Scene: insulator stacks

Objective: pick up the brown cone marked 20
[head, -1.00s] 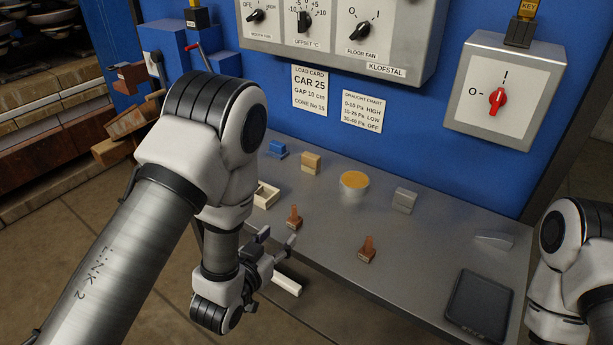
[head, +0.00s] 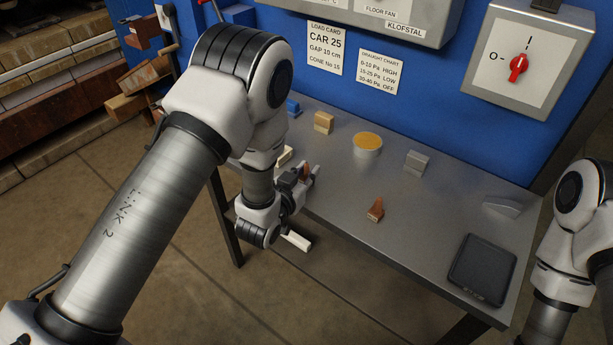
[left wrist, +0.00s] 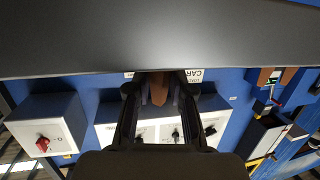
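Two small brown cones are on the grey table (head: 330,208); no number is legible on either. One brown cone (head: 306,172) is at my left gripper (head: 301,176), partly hidden by its fingers. In the left wrist view, a brown cone (left wrist: 158,88) shows between the fingers of my left gripper (left wrist: 160,98). I cannot tell whether the fingers press on it or stand just apart from it. The other brown cone (head: 375,210) stands upright on the table to the right, clear of the gripper. My right gripper is not in view; only part of the right arm shows.
An orange-topped round tin (head: 367,145), a tan block (head: 323,122), a grey block (head: 416,161) and a blue piece (head: 292,108) stand toward the back. A black tablet (head: 482,270) lies front right. The table's middle is clear.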

